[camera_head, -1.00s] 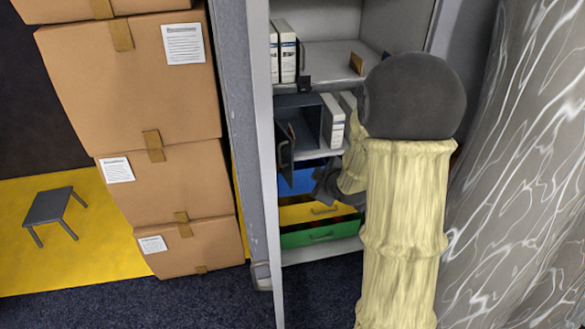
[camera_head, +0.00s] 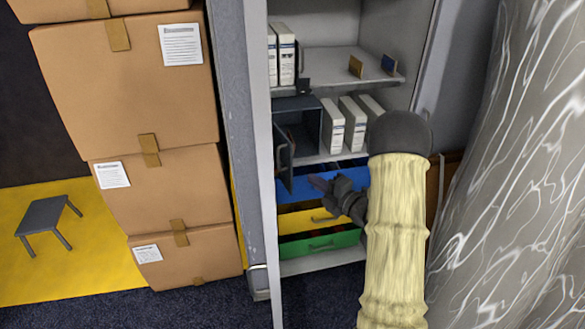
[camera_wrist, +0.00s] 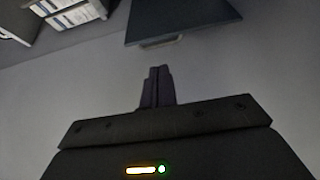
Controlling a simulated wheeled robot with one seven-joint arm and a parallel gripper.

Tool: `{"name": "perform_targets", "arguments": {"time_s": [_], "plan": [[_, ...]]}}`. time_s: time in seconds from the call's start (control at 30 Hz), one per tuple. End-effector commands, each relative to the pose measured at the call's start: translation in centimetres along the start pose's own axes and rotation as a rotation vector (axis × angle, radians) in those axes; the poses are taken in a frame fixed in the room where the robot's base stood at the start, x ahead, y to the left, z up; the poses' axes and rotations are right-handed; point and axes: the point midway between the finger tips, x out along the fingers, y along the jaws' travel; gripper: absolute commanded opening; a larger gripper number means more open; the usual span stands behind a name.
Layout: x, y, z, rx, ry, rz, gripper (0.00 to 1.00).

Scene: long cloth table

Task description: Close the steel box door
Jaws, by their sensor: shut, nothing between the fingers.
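The steel box (camera_head: 298,103) is a dark grey open-fronted box on the middle shelf of a tall cabinet. Its door (camera_head: 285,165) stands open, swung out toward the front at the box's left side, with a handle on it. My gripper (camera_head: 317,182) is right of the door and a little lower, in front of the blue drawer. In the wrist view my gripper's fingers (camera_wrist: 159,72) are together and empty. A dark panel with a handle, which looks like the door (camera_wrist: 190,18), lies beyond the fingertips, with a visible gap between.
White binders (camera_head: 345,122) stand right of the box. Blue, yellow and green drawers (camera_head: 320,243) sit below. The cabinet's narrow left edge (camera_head: 263,180) is close to the door. Stacked cartons (camera_head: 135,95) stand left; a grey marbled surface (camera_head: 510,190) is at right.

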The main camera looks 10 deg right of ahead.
Motion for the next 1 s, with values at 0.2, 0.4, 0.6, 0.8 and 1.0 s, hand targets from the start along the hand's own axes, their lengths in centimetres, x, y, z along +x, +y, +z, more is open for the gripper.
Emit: {"name": "perform_targets", "arguments": {"time_s": [0.2, 0.4, 0.6, 0.8, 1.0], "plan": [[1.3, 0.1, -0.1, 0.0, 0.003, 0.0, 0.0], [4.4, 0.1, -0.2, 0.001, 0.004, 0.0, 0.0], [7.8, 0.1, -0.2, 0.001, 0.003, 0.0, 0.0], [9.8, 0.1, -0.1, 0.002, 0.001, 0.0, 0.0], [10.1, 0.0, -0.1, 0.002, 0.0, 0.0, 0.0]]}}
